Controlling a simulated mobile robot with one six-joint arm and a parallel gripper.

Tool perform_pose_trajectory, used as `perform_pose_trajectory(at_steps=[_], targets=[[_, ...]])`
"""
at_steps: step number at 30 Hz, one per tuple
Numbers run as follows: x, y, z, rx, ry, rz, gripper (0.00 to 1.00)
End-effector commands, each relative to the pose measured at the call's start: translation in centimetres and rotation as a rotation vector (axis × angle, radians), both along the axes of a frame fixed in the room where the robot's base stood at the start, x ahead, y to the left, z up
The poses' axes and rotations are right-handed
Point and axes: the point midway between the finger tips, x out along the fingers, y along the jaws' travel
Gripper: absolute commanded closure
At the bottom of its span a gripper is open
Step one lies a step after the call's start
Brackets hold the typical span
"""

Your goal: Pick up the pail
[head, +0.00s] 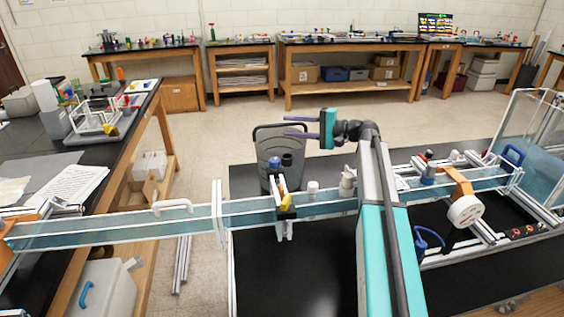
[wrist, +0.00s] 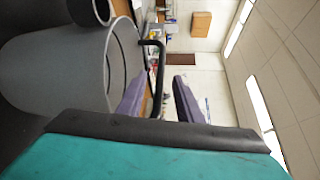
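The pail is a large grey container (head: 266,148) standing behind the clear rail in the head view, with a dark bail handle raised over it. In the wrist view the pail's rounded grey wall (wrist: 55,70) fills the left side, and its black handle (wrist: 161,60) shows in line with the gap between my fingers. My gripper (head: 286,127) has a teal body and two purple fingers spread apart, pointing left at the level of the pail's top. The fingers (wrist: 160,85) look empty. I cannot tell whether the handle lies between them or beyond them.
A clear rail (head: 120,226) on white frames crosses in front of the pail. A small yellow and black piece (head: 285,201) is on it. A black-topped bench (head: 130,120) stands at left, and an orange clamp with a white disc (head: 465,209) at right. Open floor lies behind the pail.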

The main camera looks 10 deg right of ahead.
Motion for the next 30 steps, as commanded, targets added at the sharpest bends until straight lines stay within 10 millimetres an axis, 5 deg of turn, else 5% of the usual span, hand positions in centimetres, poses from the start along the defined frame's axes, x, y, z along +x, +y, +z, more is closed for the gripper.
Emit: perform_pose_trajectory(at_steps=[21, 30], targets=[[2.2, 4.2, -0.3, 0.001, 0.001, 0.000, 0.67], [2.4, 4.4, -0.5, 0.000, -0.001, -0.002, 0.67]])
